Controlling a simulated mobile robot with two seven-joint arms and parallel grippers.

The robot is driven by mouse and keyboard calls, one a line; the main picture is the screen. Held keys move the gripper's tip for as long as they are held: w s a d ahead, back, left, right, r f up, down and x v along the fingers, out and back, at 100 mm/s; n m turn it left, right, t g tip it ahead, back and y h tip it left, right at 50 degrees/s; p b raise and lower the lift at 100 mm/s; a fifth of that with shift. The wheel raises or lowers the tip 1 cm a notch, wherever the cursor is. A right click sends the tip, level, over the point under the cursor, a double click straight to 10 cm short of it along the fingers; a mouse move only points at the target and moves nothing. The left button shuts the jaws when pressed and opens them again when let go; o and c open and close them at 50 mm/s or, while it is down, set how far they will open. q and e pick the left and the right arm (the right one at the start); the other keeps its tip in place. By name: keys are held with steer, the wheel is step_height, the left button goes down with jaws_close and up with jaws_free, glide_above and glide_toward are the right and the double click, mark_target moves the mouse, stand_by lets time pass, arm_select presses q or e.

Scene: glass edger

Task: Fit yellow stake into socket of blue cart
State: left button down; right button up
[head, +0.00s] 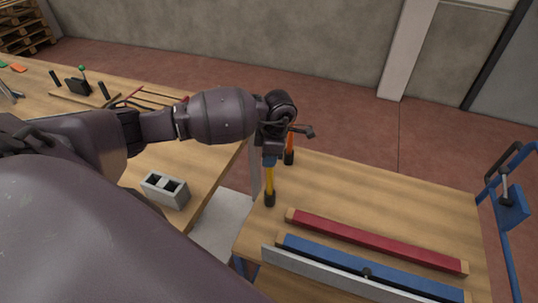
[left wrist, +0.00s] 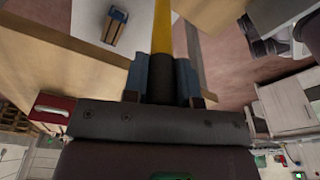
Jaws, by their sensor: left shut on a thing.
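My left gripper (head: 271,151) is shut on the yellow stake (head: 270,178) above the left side of the blue cart (head: 375,195), which has a wooden top. The stake hangs roughly upright below the fingers. Its lower end meets a black socket or collar (head: 270,199) near the cart's left edge; I cannot tell whether it sits inside. In the left wrist view the yellow stake (left wrist: 162,28) runs up from between the blue fingers of the gripper (left wrist: 162,72). My right gripper is not in view.
An orange stake (head: 290,142) stands with a black base at the cart's back left. Red (head: 375,241) and blue (head: 370,265) bars lie on the cart. The cart's blue handle (head: 511,208) rises at right. A grey block (head: 165,190) sits on the workbench (head: 208,165) at left.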

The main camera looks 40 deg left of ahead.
arm_select(q)
steer(key=shift+f, duration=0.1)
steer(key=c, duration=0.9)
jaws_free()
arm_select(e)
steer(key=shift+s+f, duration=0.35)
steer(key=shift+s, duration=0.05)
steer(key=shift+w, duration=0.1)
arm_select(q)
steer(key=shift+r, duration=0.3)
steer(key=r, duration=0.4)
steer(key=d+r+b, duration=0.1)
steer(key=r, duration=0.2)
steer(key=w+r, duration=0.1)
steer(key=r, duration=0.3)
steer(key=shift+d+r, duration=0.25)
steer(key=shift+r, duration=0.1)
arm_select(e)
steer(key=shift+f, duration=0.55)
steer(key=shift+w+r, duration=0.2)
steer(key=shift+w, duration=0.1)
